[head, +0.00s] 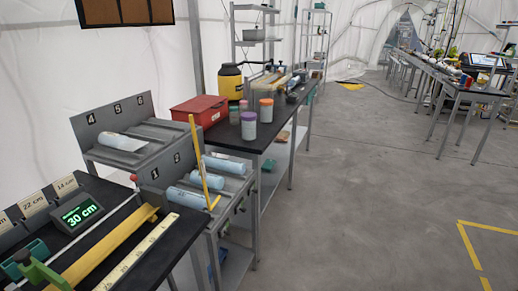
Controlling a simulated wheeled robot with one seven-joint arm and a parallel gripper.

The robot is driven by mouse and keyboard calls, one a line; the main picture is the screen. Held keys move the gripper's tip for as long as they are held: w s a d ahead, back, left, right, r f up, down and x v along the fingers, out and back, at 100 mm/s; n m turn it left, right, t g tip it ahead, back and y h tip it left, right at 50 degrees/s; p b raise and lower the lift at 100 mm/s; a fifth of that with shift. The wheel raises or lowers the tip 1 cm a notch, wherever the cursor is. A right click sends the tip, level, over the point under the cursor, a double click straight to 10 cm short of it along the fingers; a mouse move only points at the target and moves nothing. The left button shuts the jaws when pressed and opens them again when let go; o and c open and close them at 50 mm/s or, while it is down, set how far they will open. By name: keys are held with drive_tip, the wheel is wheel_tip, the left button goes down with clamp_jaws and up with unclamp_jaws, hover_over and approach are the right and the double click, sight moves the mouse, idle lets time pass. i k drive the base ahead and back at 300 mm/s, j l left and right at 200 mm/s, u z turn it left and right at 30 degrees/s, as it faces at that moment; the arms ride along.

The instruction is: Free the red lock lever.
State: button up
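A grey rack (88,124) on the left has slots marked with numbers such as 4, 5, 1 and 2. Pale blue cylinders lie in it, one on the upper level (121,142) and several on the lower level (208,180). A thin yellow bar (200,160) stands upright, slightly tilted, at the lower level, with a short bent foot at its base. Small knobs on the rack's right side are too small to tell apart. My gripper is not in view.
A black bench (165,240) at front left bears a display reading 30 cm (80,213), a yellow bar (110,245), a ruler and a green clamp (40,270). Behind the rack, a table holds a red box (199,112) and jars (249,125).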

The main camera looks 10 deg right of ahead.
sight(134, 178)
drive_tip(key=i+l+z, duration=0.25)
drive_tip(key=i, duration=0.3)
drive_tip(key=i+l+z, duration=0.3)
drive_tip(key=i, duration=0.25)
drive_tip(key=i+z, duration=0.25)
drive_tip(key=i, duration=0.35)
drive_tip(key=i+u, duration=0.35)
drive_tip(key=i+l+u, duration=0.2)
drive_tip(key=i+u, duration=0.2)
drive_tip(key=i+l+u, duration=0.55)
drive_tip(key=u, duration=0.2)
drive_tip(key=i+l+u, duration=0.15)
drive_tip(key=l+u, duration=0.25)
drive_tip(key=i+l+u, duration=0.15)
drive_tip(key=u, duration=0.3)
drive_tip(key=l+u, duration=0.4)
